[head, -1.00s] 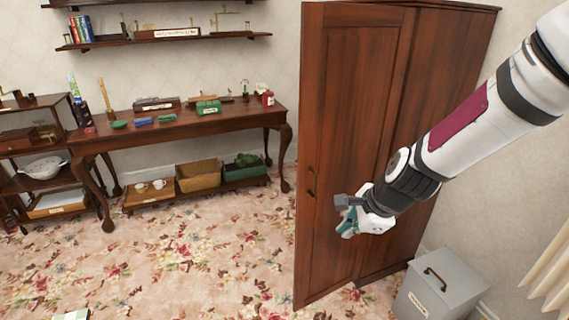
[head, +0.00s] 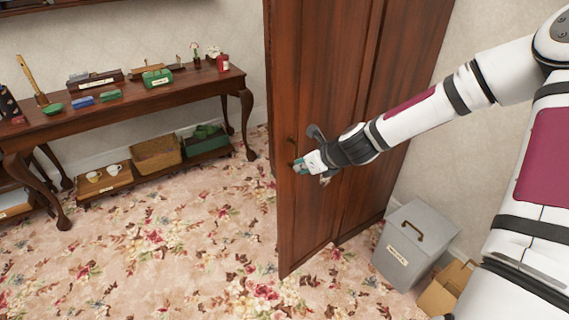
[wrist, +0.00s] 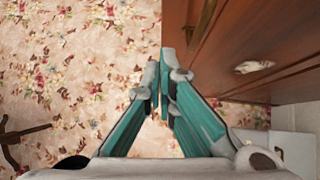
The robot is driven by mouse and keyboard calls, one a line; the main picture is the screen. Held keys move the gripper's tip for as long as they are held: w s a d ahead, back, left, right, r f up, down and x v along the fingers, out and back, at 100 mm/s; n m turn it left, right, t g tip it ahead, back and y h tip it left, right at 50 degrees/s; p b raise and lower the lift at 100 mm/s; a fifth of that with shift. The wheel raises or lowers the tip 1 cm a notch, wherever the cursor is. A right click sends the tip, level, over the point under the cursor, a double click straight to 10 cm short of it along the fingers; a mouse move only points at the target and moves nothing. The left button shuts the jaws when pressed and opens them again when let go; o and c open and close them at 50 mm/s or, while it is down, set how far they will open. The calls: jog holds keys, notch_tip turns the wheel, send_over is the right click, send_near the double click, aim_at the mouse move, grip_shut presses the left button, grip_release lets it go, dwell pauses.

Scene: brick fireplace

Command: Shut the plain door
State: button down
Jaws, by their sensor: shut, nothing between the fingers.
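The plain door (head: 320,90) is the dark brown wooden door of a tall wardrobe. It stands swung out from the wardrobe body (head: 400,110), its free edge towards the left and front. A small dark handle (head: 291,147) sits near that edge. My gripper (head: 299,166) is shut and empty, in front of the door's visible face, close to the handle. In the wrist view my fingertips (wrist: 160,78) meet just left of the door (wrist: 205,45), beside its edge. I cannot tell whether they touch the wood.
A grey lidded bin (head: 412,245) stands right of the wardrobe, with a cardboard box (head: 445,290) beside it. A dark side table (head: 190,95) holding small items stands against the wall at left. The flowered carpet (head: 170,260) left of and before the door is clear.

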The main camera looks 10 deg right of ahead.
jog(key=shift+w+a+f+b, duration=0.1)
jog(key=shift+w+a+f, duration=0.45)
jog(key=shift+w, duration=0.5)
jog(key=shift+w+a+f+b, duration=0.1)
jog(key=shift+w+a+f, duration=0.4)
jog(key=shift+w, duration=0.55)
jog(key=shift+w+a+f+b, duration=0.1)
jog(key=shift+w+a+f, duration=0.45)
jog(key=shift+w, duration=0.5)
jog(key=shift+w, duration=0.15)
